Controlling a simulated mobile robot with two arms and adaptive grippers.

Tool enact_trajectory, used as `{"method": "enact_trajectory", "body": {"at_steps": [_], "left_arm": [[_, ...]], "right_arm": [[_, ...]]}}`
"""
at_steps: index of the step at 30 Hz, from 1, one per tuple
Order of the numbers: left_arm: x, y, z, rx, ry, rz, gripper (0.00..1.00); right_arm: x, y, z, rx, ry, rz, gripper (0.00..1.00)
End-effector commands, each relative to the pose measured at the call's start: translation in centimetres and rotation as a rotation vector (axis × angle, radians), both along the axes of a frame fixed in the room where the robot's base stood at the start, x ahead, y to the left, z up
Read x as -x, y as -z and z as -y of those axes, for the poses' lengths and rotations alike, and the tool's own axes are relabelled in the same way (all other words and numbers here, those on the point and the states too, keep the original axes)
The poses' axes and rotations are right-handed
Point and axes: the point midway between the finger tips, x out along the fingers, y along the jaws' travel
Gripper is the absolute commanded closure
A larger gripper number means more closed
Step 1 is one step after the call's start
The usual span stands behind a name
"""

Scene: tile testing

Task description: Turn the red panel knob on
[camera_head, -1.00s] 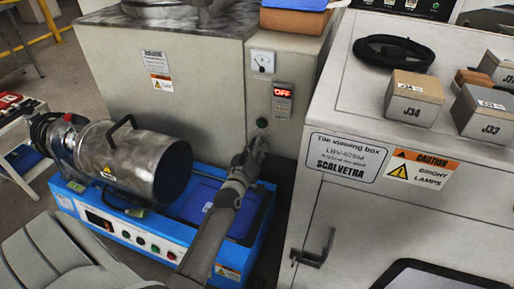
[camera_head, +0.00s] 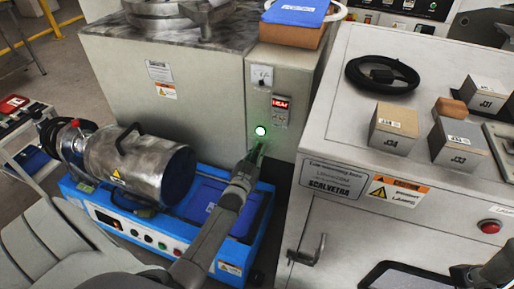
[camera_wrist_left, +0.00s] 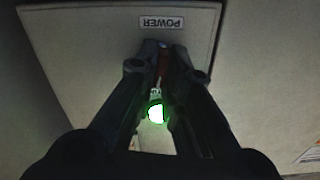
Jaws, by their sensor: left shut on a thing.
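The red panel knob (camera_wrist_left: 163,60) shows between my left fingertips in the left wrist view, below a label reading POWER. My left gripper (camera_wrist_left: 163,56) is shut on it. In the head view my left gripper (camera_head: 257,150) is at the front of the grey control panel (camera_head: 261,95), and it hides the knob. A round lamp (camera_head: 260,131) just above the gripper glows green. It also glows in the left wrist view (camera_wrist_left: 156,113). The panel's small display (camera_head: 281,103) is lit red, its text too blurred to read. My right gripper (camera_head: 468,275) is partly in view at the lower right.
A blue machine (camera_head: 150,232) with a metal cylinder (camera_head: 150,172) stands below my left arm. The tile viewing box (camera_head: 335,160) is close on the right, with a cable (camera_head: 383,70), several blocks and a red button (camera_head: 490,226) on it.

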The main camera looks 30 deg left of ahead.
Motion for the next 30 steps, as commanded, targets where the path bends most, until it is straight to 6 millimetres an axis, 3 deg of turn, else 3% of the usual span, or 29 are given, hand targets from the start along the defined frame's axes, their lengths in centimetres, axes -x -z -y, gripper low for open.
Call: {"method": "enact_trajectory", "body": {"at_steps": [15,30], "left_arm": [[0.0,0.0,0.1,-0.296,0.0,-0.071,1.0],[0.0,0.1,0.1,-0.34,0.0,-0.082,1.0]], "right_arm": [[0.0,-1.8,0.0,0.001,0.0,0.001,0.14],[0.0,-1.9,0.0,0.001,-0.001,0.0,0.14]]}}
